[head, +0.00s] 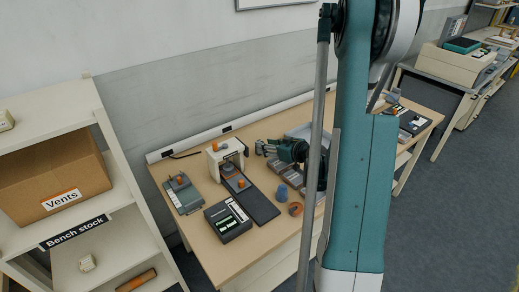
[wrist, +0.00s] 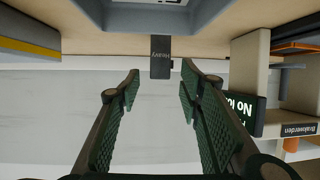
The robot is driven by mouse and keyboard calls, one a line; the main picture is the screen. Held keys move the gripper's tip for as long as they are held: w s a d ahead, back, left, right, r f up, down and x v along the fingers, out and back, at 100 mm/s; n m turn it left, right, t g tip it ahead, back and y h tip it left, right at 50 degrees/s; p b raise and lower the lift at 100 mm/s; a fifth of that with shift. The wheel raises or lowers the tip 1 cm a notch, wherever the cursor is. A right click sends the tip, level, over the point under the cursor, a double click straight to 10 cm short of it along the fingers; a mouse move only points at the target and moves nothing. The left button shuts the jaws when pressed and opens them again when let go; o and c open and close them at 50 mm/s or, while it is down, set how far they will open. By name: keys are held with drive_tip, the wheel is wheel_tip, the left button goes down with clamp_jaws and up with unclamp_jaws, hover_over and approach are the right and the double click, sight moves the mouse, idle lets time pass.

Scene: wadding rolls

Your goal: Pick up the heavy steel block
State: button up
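The dark steel block (wrist: 160,57) with a label reading "Heavy" shows in the wrist view, which is upside down. It stands on the bench ahead of my gripper (wrist: 160,85), roughly centred between the fingers and apart from them. My gripper is open, with nothing between its green ribbed pads. In the head view my gripper (head: 262,148) reaches left, low over the bench. I cannot pick out the steel block there; my arm hides part of the bench.
The bench (head: 213,262) also holds a white press-like device (head: 216,160), a black box with a display (head: 228,221), a blue cup (head: 281,192) and an orange ring (head: 296,209). In the wrist view a lit green display (wrist: 240,110) stands right of my fingers.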

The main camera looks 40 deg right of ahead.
drive_tip(key=shift+w, duration=0.1)
drive_tip(key=shift+b+x, duration=0.6)
drive_tip(key=shift+x, duration=1.9)
drive_tip(key=shift+r, duration=0.1)
drive_tip(key=shift+c, duration=0.5)
clamp_jaws()
